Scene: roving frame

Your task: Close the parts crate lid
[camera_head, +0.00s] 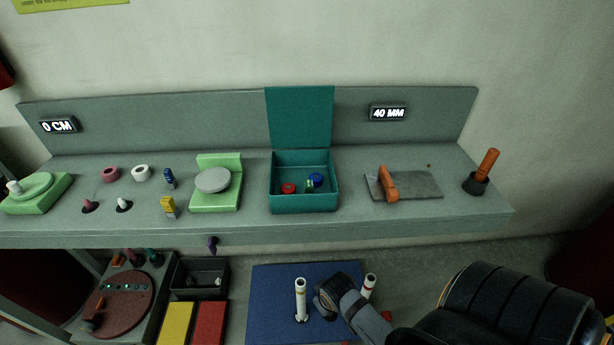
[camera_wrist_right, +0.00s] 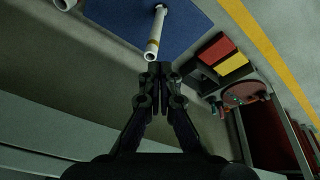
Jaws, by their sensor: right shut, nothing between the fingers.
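The teal parts crate (camera_head: 304,203) stands on the grey bench in the head view. Its lid (camera_head: 300,117) is open and stands upright at the crate's back edge. Inside lie a red part (camera_head: 289,188), a blue part (camera_head: 316,179) and a small green part. My right gripper (camera_wrist_right: 158,69) shows in the right wrist view with its fingers together and nothing between them. It is away from the crate, with the blue mat and a white post beyond its fingertips. My left gripper is not in view.
Left of the crate is a green stand with a grey disc (camera_head: 213,180). Right of it, an orange handle (camera_head: 389,184) lies on a grey plate (camera_head: 420,186). Below the bench, a white post (camera_head: 301,300) stands on a blue mat (camera_head: 265,306). The space above the crate looks clear.

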